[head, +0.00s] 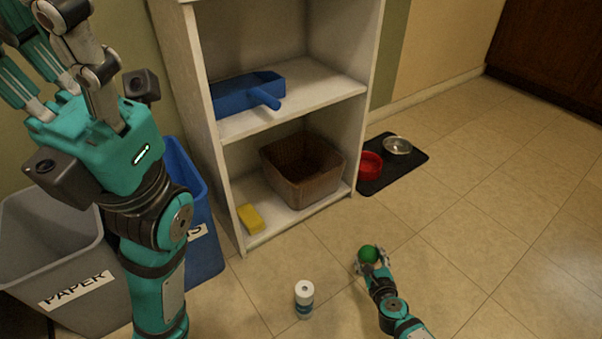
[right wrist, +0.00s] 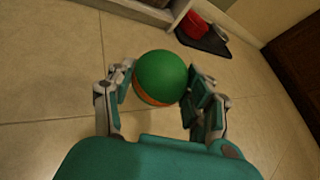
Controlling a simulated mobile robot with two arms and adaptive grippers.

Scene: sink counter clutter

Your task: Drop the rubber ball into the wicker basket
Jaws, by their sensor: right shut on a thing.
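The rubber ball is green with an orange band (right wrist: 160,76); it also shows in the head view (head: 369,254). My right gripper (head: 371,262) is shut on it, with a finger on each side in the right wrist view (right wrist: 163,92). It holds the ball out over the tiled floor, in front of the shelf. The brown wicker basket (head: 304,180) stands on the lower shelf, open at the top. My left gripper (head: 65,85) is raised at the upper left, apart from everything, fingers spread and empty.
The white shelf unit (head: 290,110) has a blue tray (head: 240,95) on the board above the basket and a yellow sponge (head: 250,218) beside it. Red (head: 370,165) and metal bowls (head: 397,145) sit on a dark mat. Bins are left.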

